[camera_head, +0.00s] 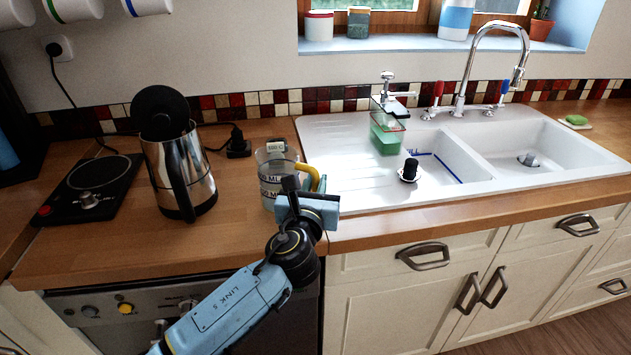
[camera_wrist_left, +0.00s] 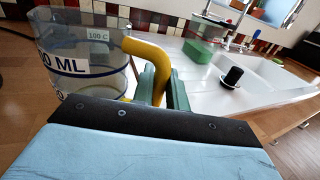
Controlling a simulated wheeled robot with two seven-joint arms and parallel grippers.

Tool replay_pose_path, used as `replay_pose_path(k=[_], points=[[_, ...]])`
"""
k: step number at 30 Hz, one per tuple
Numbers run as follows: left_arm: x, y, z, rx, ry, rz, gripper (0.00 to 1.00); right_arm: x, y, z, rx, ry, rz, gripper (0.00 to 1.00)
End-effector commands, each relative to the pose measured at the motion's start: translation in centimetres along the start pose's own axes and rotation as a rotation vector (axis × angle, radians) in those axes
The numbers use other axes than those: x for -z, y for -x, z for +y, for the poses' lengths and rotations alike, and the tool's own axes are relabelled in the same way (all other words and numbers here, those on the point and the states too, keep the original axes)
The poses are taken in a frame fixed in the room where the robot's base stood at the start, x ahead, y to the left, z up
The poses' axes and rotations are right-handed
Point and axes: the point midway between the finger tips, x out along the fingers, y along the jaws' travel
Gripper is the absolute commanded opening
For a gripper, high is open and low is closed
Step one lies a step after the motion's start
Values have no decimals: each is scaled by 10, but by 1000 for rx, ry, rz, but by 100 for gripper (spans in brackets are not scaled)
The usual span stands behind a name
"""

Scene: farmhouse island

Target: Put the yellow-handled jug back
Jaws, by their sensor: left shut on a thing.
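The jug (camera_head: 269,183) is clear, with dark "ML" markings and a yellow handle (camera_head: 313,176). It is upright at the wooden counter, just left of the sink's drainboard. I cannot tell whether its base touches the counter. My left gripper (camera_head: 309,184) is shut on the yellow handle, on the jug's right side. In the left wrist view the jug (camera_wrist_left: 75,62) fills the upper left, and its handle (camera_wrist_left: 150,58) runs between the green fingers (camera_wrist_left: 162,88). My right gripper is in neither view.
A steel kettle (camera_head: 180,175) with its lid up stands left of the jug, beside a black hot plate (camera_head: 92,187).

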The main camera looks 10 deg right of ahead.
Motion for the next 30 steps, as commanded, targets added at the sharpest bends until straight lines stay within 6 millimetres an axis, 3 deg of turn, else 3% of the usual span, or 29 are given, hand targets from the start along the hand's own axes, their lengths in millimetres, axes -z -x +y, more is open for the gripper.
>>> replay_pose_path(k=[5, 6, 11, 17, 23, 30], points=[[3, 0, 0, 1, -2, -1, 0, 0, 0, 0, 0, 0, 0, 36], [3, 0, 0, 1, -2, -2, 17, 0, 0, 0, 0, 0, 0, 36], [3, 0, 0, 0, -1, -1, 38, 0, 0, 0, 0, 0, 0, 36], [4, 0, 0, 0, -1, 0, 40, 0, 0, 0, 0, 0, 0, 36], [4, 0, 0, -1, -1, 1, 65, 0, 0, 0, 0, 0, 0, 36], [4, 0, 0, -1, -1, 1, 66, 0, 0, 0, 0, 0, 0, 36]])
